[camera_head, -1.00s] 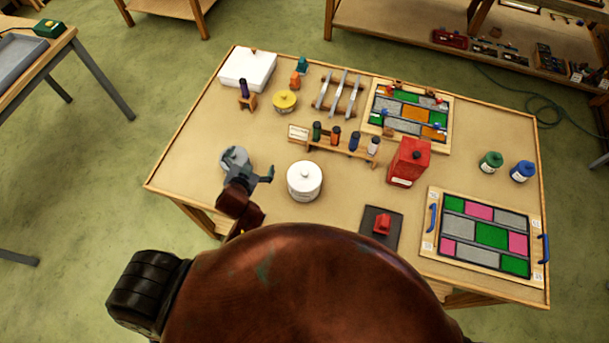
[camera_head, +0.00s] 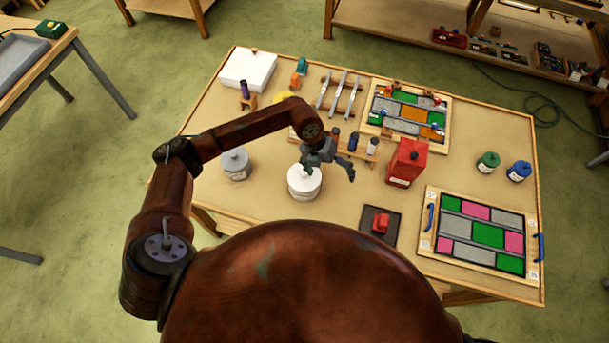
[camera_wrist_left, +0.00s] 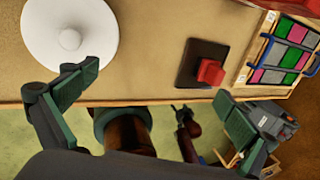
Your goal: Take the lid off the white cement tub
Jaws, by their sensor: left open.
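The white cement tub (camera_head: 303,190) stands upright near the front middle of the table, with its round white lid and small knob on top. In the left wrist view the lid (camera_wrist_left: 48,28) lies at the upper left, its knob beside one fingertip. My left gripper (camera_head: 329,173) is open and empty, above and just right of the tub; it partly covers the lid in the head view. In the left wrist view its two fingers (camera_wrist_left: 155,92) are spread wide, with bare table between them. Whether the finger touches the knob cannot be told.
A grey lidded tub (camera_head: 235,165) stands left of the white one. A red tin (camera_head: 408,160) and a red object on a dark pad (camera_head: 381,222) are to the right. The leaded panel (camera_head: 484,232) lies at front right. Table is clear around the tub's front.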

